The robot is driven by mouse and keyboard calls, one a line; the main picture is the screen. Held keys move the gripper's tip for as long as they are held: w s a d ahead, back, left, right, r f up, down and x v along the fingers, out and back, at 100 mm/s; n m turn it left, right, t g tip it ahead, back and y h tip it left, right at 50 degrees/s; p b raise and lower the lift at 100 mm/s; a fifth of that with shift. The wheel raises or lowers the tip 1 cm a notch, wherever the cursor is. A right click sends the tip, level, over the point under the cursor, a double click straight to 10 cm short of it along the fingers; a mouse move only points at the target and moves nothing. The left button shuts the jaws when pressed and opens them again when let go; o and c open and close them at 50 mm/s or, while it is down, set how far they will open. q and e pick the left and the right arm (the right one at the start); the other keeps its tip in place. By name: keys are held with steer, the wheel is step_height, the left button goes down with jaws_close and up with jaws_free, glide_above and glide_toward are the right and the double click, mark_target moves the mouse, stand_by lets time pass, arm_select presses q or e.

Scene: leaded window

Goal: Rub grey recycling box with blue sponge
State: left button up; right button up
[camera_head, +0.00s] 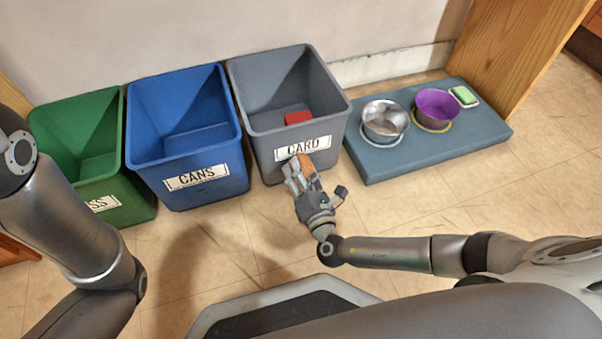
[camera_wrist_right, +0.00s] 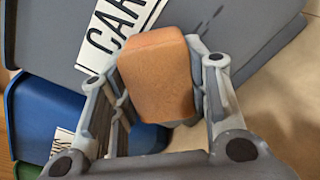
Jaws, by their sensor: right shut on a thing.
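The grey recycling box (camera_head: 260,140) stands on the floor against the wall, with a white CARD label (camera_head: 303,148) on its front and a red thing (camera_head: 298,117) inside. My right gripper (camera_head: 302,178) is in front of this box, just below the label. It is shut on an orange-brown sponge-like block (camera_wrist_right: 157,72); the block is not blue. In the right wrist view the block is close to the box's front and label (camera_wrist_right: 122,25); I cannot tell whether they touch. No blue sponge shows. My left arm shows at the left, but its gripper is out of view.
A blue CANS box (camera_head: 190,150) and a green box (camera_head: 90,165) stand left of the grey one. At right, a blue-grey mat (camera_head: 400,163) holds a metal bowl (camera_head: 385,122), a purple bowl (camera_head: 437,105) and a green block (camera_head: 463,95). Floor in front is clear.

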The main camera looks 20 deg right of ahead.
mark_target(311, 157)
steer(key=shift+d, duration=2.2)
steer(key=shift+w, duration=0.15)
steer(key=shift+a, duration=2.3)
steer(key=s, duration=0.6)
steer(key=shift+s+d+p, duration=0.2)
steer(key=shift+p, duration=0.25)
steer(key=shift+s, duration=0.1)
